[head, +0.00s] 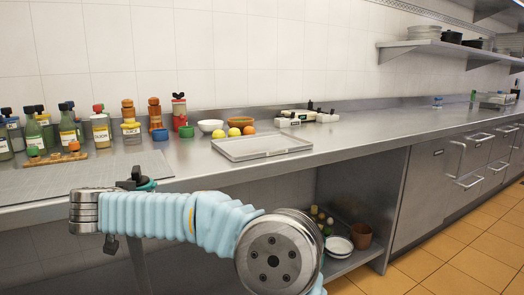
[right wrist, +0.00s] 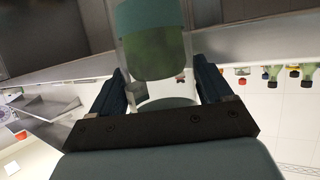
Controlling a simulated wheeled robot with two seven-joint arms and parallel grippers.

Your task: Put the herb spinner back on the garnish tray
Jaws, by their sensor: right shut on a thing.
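The herb spinner (right wrist: 152,58) is a clear container with green herbs inside and a teal end. In the right wrist view it sits between the two dark fingers of my right gripper (right wrist: 158,78), which is shut on it. In the head view only a bit of teal (head: 147,184) shows behind my right arm, over the counter's front edge at the left; most of the spinner and gripper is hidden. A shallow grey tray (head: 262,146), likely the garnish tray, lies flat and empty on the counter to the right. My left gripper is not in view.
Several bottles (head: 68,130) and pepper mills line the back left, beside a small wooden rack (head: 45,161). Bowls (head: 210,126), lemons and an orange stand behind the tray. White containers (head: 290,121) are behind its right end.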

